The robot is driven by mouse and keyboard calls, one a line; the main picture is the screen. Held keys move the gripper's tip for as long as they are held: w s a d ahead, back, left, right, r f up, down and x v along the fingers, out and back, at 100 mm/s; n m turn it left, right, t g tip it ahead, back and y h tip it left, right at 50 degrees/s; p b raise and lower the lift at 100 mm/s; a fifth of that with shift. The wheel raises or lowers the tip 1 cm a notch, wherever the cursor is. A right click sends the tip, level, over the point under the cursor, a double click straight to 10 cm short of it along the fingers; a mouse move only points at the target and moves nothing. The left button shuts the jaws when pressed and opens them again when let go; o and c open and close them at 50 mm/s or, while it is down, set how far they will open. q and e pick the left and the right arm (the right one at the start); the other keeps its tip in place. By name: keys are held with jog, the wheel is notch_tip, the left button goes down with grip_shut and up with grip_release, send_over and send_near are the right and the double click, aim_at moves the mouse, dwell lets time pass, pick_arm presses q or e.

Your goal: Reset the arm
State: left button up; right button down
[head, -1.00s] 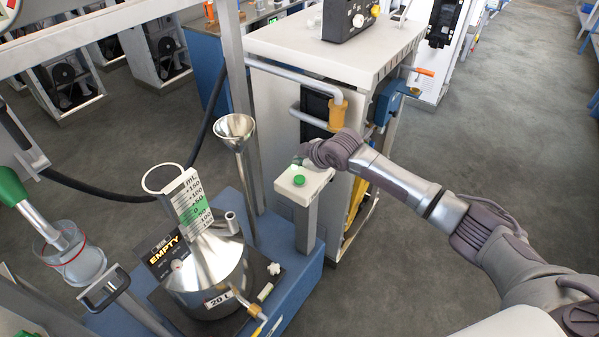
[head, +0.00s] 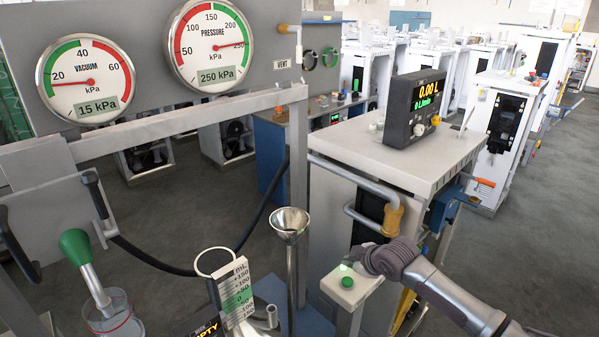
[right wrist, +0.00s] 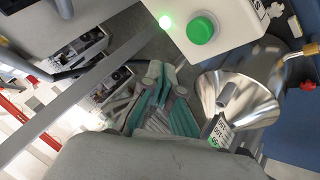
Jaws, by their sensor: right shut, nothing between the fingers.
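My right arm (head: 445,288) comes in from the lower right in the head view. Its wrist is beside a pale post-top box with a green button (head: 347,282); its fingers are mostly hidden there. In the right wrist view my right gripper (right wrist: 165,92) is shut and empty. The green button (right wrist: 201,30) and a lit green lamp (right wrist: 166,22) are just above the fingers in that picture, apart from them. My left gripper is not in view.
A metal funnel (head: 290,222) and a scale card (head: 235,290) stand left of the button box. A white cabinet (head: 385,160) with a flow meter (head: 414,108) is behind the wrist. Two gauges (head: 86,82) hang at upper left. Open floor (head: 540,230) lies at right.

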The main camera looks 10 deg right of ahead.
jog(key=s+a+f+m+g, duration=0.1)
jog(key=s+a+f, duration=0.15)
jog(key=s, duration=0.45)
jog(key=s+a+f+m+g, duration=0.1)
jog(key=s+a+f, duration=0.1)
jog(key=s+a, duration=0.3)
jog(key=s+a+f+m+g, duration=0.1)
jog(key=s+a+f, duration=0.15)
jog(key=s, duration=0.55)
jog(key=s+d+m+g+h, duration=0.1)
jog(key=s+d+m, duration=0.25)
jog(key=s, duration=0.35)
jog(key=s+d+r+m+h, duration=0.1)
jog(key=s+d+m, duration=0.1)
jog(key=s+d, duration=0.35)
jog(key=s+d+m+g+h, duration=0.1)
jog(key=s+d+m, duration=0.1)
jog(key=s, duration=0.7)
notch_tip(320, 180, down, 31)
jog(key=s+g+b, duration=0.1)
jog(key=s+b, duration=0.1)
jog(key=b, duration=0.1)
jog(key=s+d+f+g+b, duration=0.1)
jog(key=s+d+f, duration=0.1)
jog(key=s+f, duration=1.4)
jog(key=shift+d+g+b, duration=0.3)
jog(key=shift+d+b, duration=0.1)
jog(key=shift+s, duration=0.1)
